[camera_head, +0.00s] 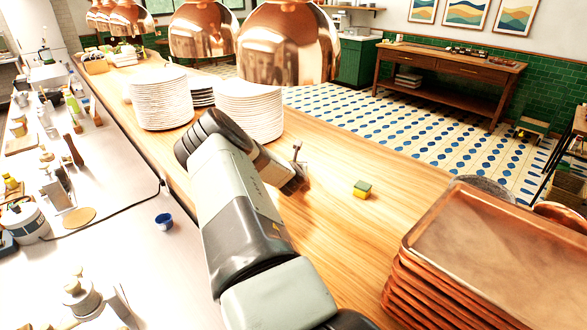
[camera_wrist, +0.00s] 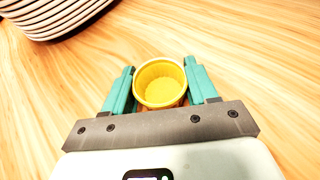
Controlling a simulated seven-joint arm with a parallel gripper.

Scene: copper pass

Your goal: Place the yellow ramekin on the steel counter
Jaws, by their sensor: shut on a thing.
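The yellow ramekin (camera_wrist: 158,84) sits upright and empty between the two teal fingers of my gripper (camera_wrist: 159,66) in the wrist view. The gripper is shut on it, over the wooden pass; I cannot tell whether its base touches the wood. In the head view my gripper (camera_head: 298,174) is above the wooden pass, right of the plate stacks, and my arm hides the ramekin there. The steel counter (camera_head: 135,255) runs along the left, lower than the wooden pass, and looks very bright.
A blue cup (camera_head: 164,221) stands on the steel counter near the pass. A yellow and green sponge (camera_head: 362,190) lies right of my gripper. Plate stacks (camera_head: 248,112) stand behind it, copper lamps (camera_head: 288,45) hang above, and copper trays (camera_head: 490,262) are stacked at right.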

